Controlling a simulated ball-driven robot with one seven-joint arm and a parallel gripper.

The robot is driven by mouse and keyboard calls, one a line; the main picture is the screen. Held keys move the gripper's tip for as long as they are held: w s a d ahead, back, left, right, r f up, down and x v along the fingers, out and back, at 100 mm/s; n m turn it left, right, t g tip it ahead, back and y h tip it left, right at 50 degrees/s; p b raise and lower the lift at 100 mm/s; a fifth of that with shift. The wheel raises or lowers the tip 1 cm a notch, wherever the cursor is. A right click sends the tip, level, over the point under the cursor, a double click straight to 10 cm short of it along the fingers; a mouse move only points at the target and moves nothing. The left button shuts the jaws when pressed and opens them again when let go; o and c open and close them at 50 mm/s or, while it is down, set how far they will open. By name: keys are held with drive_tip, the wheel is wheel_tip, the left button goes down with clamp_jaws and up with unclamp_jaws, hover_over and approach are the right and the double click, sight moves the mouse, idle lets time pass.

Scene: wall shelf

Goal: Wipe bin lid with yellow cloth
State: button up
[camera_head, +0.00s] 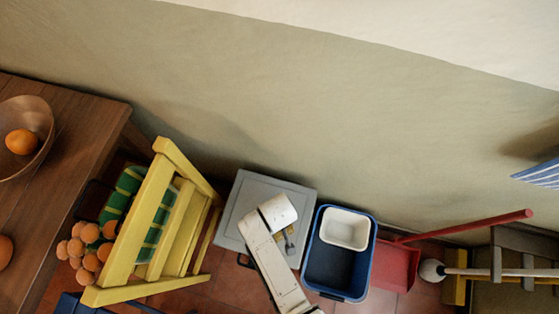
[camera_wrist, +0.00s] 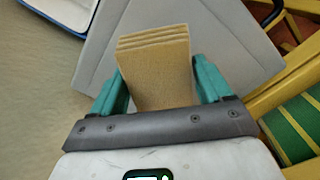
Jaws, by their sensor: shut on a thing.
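The bin lid (camera_head: 255,190) is grey and square, at the centre of the head view near the wall. In the wrist view the grey lid (camera_wrist: 225,40) fills the background beyond my fingers. The yellow cloth (camera_wrist: 157,85) is a folded, tan-yellow pad between the two teal fingers. My gripper (camera_wrist: 158,72) is shut on it. In the head view my white arm reaches over the lid's lower right part and hides much of it and the cloth. I cannot tell whether the cloth touches the lid.
A blue bin (camera_head: 332,284) with a white tub (camera_head: 345,229) stands right of the lid. A yellow chair (camera_head: 150,220) stands to the left, beyond it a wooden table (camera_head: 85,125) with a bowl (camera_head: 38,120). A red dustpan (camera_head: 395,265) and a brush (camera_head: 432,270) are at the right.

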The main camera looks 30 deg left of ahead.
drive_tip(key=shift+r+p, duration=1.1)
drive_tip(key=shift+r, duration=0.45)
